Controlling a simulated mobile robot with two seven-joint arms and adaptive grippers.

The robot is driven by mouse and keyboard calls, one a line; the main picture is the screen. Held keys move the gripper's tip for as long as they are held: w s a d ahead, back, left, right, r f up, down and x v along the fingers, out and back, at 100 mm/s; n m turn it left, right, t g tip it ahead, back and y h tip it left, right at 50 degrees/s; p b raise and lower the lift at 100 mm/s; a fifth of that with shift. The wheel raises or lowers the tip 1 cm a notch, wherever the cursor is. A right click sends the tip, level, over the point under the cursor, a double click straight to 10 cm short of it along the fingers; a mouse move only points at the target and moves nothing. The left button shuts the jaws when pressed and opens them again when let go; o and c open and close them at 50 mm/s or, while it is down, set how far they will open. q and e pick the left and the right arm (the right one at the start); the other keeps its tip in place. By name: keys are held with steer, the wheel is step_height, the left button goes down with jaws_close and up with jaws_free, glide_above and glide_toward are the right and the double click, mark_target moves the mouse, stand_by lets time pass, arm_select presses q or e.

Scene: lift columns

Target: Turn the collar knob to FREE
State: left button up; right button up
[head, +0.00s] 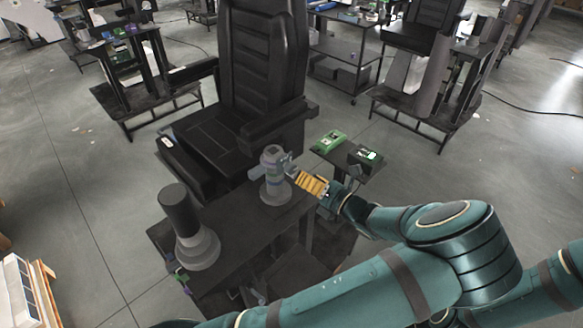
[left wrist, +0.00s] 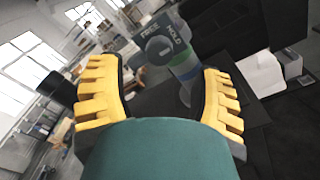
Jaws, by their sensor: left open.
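A short grey lift column (head: 275,190) with coloured bands stands upright on the dark bench. Its collar carries a grey knob (left wrist: 158,48), with the words FREE and HOLD printed above it in the left wrist view; I cannot tell which word the knob points to. Blue and green bands (left wrist: 185,70) show below the collar. My left gripper (head: 311,184) has yellow ribbed fingers and is just right of the column in the head view. In the left wrist view, its fingers (left wrist: 162,92) are spread wide, with the knob beyond the gap and nothing between them. My right gripper is out of sight.
A second column with a black top (head: 179,210) stands at the left of the dark bench (head: 230,258). A black chair (head: 262,70) is behind. A small side table (head: 352,174) holds a green item (head: 329,141) and a black box with a lit green display (head: 367,156).

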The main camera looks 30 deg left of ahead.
mark_target(294, 170)
arm_select(q)
steer(key=x, duration=0.6)
steer(key=shift+a, duration=0.1)
jaws_close()
